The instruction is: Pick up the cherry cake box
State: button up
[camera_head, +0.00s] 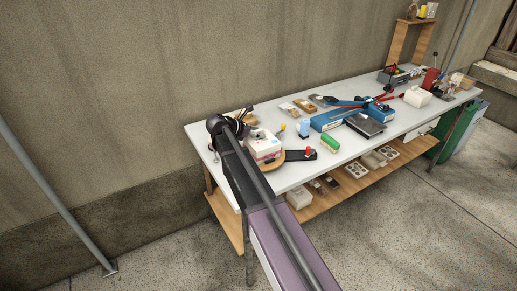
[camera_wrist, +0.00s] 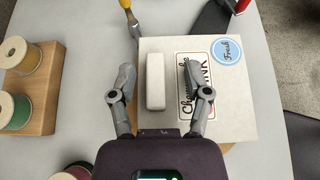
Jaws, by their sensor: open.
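The cake box (camera_head: 263,146) is a white box with a pinkish side near the left end of the table in the head view. In the wrist view its white top (camera_wrist: 262,115) carries a "Cherry" label and a round blue "Fresh" sticker. A small white rounded block (camera_wrist: 156,80) stands out on the top, perhaps a handle. My gripper (camera_wrist: 156,72) is open over the box, with one finger on each side of the block. Gaps show between the block and both fingers. Whether the fingertips touch the box top cannot be told.
Thread spools (camera_wrist: 17,110) on a wooden block (camera_wrist: 45,85) stand close left of the box. A round wooden board (camera_head: 274,166) shows under the box. A green block (camera_head: 329,144) and blue case (camera_head: 332,119) lie to the right on the white table (camera_head: 300,178).

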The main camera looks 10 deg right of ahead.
grip_shut()
jog(key=shift+r, duration=0.15)
dwell(0.4)
notch_tip(320, 180, up, 3)
jog(key=p, duration=0.3)
jog(key=s+d+r+p, duration=0.1)
jog(key=s+d, duration=0.1)
jog(key=s, duration=0.5)
jog(key=s+d+p, duration=0.1)
jog(key=s+d, duration=0.1)
jog(key=s, duration=0.6)
jog(key=shift+s+d+r, duration=0.15)
jog(key=shift+d+r, duration=0.2)
jog(key=shift+d, duration=0.05)
